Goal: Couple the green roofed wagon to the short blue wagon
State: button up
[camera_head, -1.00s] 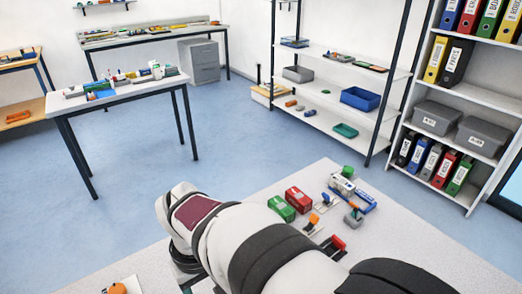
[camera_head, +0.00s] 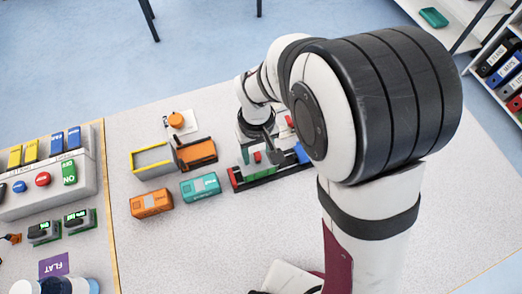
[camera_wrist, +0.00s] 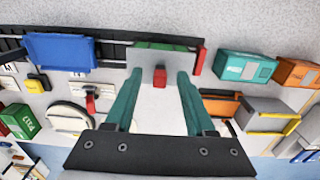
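The green wagon (camera_wrist: 150,48) stands on a dark rail near its red end stop; it also shows in the head view (camera_head: 248,172), partly behind my gripper. The short blue wagon (camera_wrist: 60,52) is on the same rail, to the left in the wrist view and apart from the green one. It also shows in the head view (camera_head: 301,153). My gripper (camera_wrist: 160,74) is open, its two teal fingers pointing at the green wagon. A small red knob (camera_wrist: 160,77) shows between the fingers; I cannot tell whether it belongs to the wagon. No contact is visible.
Teal (camera_head: 200,187) and orange (camera_head: 151,203) containers stand left of the rail in the head view. A yellow-edged open frame (camera_head: 152,160) and an orange-brown wagon (camera_head: 196,154) are close by. A control panel (camera_head: 45,187) is at far left.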

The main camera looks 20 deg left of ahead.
grip_shut()
jog(key=shift+w, duration=0.15)
jog(key=shift+w+d, duration=1.6)
jog(key=shift+d, duration=0.05)
jog(key=shift+o, duration=0.5)
grip_release()
notch_tip(320, 180, up, 7)
